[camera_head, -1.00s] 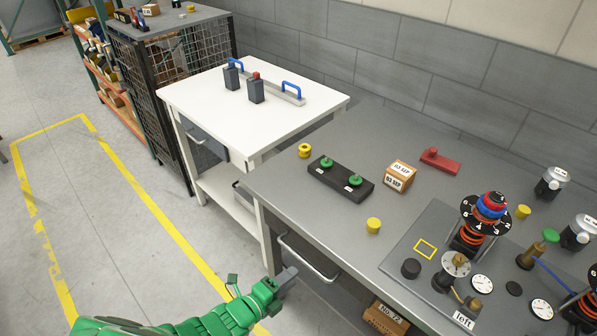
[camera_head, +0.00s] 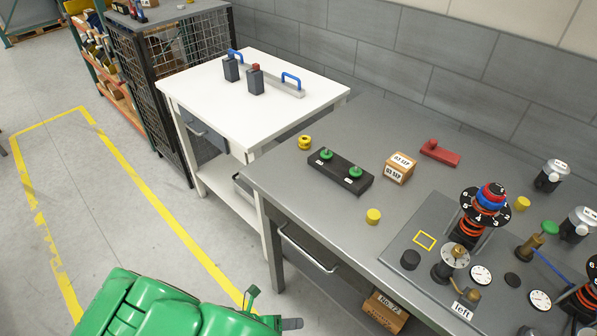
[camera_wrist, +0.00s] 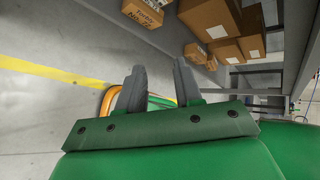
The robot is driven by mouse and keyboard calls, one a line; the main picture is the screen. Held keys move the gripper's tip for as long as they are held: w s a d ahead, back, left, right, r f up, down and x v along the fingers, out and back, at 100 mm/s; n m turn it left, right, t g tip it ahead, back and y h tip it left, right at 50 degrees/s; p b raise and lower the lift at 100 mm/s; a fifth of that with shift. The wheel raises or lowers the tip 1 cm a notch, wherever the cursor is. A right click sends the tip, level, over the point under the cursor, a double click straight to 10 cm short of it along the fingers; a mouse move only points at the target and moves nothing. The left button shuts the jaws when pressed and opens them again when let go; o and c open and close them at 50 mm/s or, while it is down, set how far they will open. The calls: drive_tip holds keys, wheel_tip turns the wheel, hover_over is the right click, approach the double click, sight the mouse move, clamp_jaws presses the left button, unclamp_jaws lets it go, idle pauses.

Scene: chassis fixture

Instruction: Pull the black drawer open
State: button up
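A dark drawer (camera_head: 322,253) with a pale bar handle (camera_head: 305,250) sits under the front edge of the grey workbench (camera_head: 262,175) in the head view. It looks closed. A second dark drawer (camera_head: 207,137) with a handle is under the white table. My gripper (camera_head: 291,324) is at the bottom edge of the head view, below and apart from the workbench handle, mostly hidden by my green arm. In the wrist view my gripper (camera_wrist: 158,75) shows two grey fingers with a gap between them, and nothing is clearly held. I cannot make out either handle there.
Cardboard boxes (camera_wrist: 208,18) lie on a shelf under the bench, and a box (camera_head: 385,313) shows below it in the head view. The white table (camera_head: 250,80) stands beyond the bench. Floor with a yellow line (camera_head: 165,220) is clear at the left.

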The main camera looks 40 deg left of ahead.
drive_tip(key=w+a+r+m+g+y, duration=0.2)
drive_tip(key=w+a+r+m+g, duration=0.15)
drive_tip(key=a+r+m, duration=0.55)
drive_tip(key=w+a+r+m+g+y, duration=0.1)
drive_tip(key=w+a+r+m+g, duration=0.3)
drive_tip(key=a+m, duration=0.8)
drive_tip(key=w+r+m+y, duration=0.1)
drive_tip(key=w+r+m, duration=0.2)
drive_tip(key=r, duration=0.2)
drive_tip(key=w+a+r+m+y, duration=0.1)
drive_tip(key=w+r+m, duration=0.3)
drive_tip(key=r, duration=0.1)
drive_tip(key=w+r+m+g+y, duration=0.1)
drive_tip(key=w+r+m, duration=0.2)
drive_tip(key=r, duration=0.2)
drive_tip(key=shift+w+a+r+m, duration=0.1)
drive_tip(key=shift+w+a+m, duration=0.2)
drive_tip(key=shift+w+a, duration=0.1)
drive_tip(key=w+d+r+m, duration=0.1)
drive_tip(key=w+d+r, duration=0.2)
drive_tip(key=w+d, duration=0.1)
drive_tip(key=shift+d+r+m, duration=0.35)
drive_tip(key=shift+d+m, duration=0.05)
